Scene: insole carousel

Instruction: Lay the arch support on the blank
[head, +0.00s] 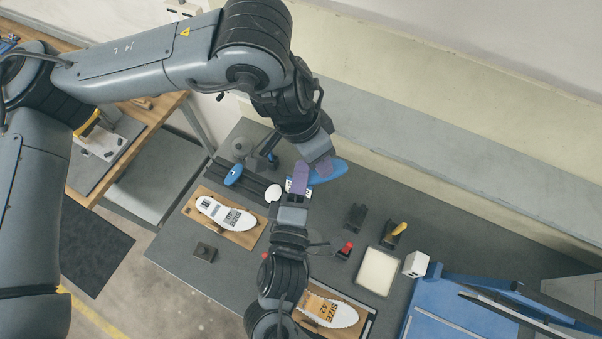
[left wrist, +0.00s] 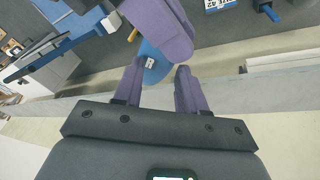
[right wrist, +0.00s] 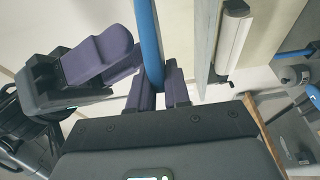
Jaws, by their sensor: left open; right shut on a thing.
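A blue arch support (head: 330,172) is in the air between my two grippers and also shows in the left wrist view (left wrist: 155,70) with a small white label. My right gripper (head: 298,182) is shut on it. In the right wrist view the blue piece (right wrist: 149,40) stands edge-on at the fingers. My left gripper (left wrist: 160,82) is open, its fingers near the support's other part; contact is unclear. One white blank (head: 226,214) marked SIZE lies on a wooden board (head: 198,222). Another blank (head: 328,311), marked SIZE 42, lies at the lower middle, partly beside my right arm.
A second blue piece (head: 233,175) lies on a dark rack at the back left of the grey table. A white-topped tray (head: 378,271), a white cube (head: 416,264) and dark holders (head: 355,216) stand right of the grippers. A blue machine (head: 450,315) fills the lower right.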

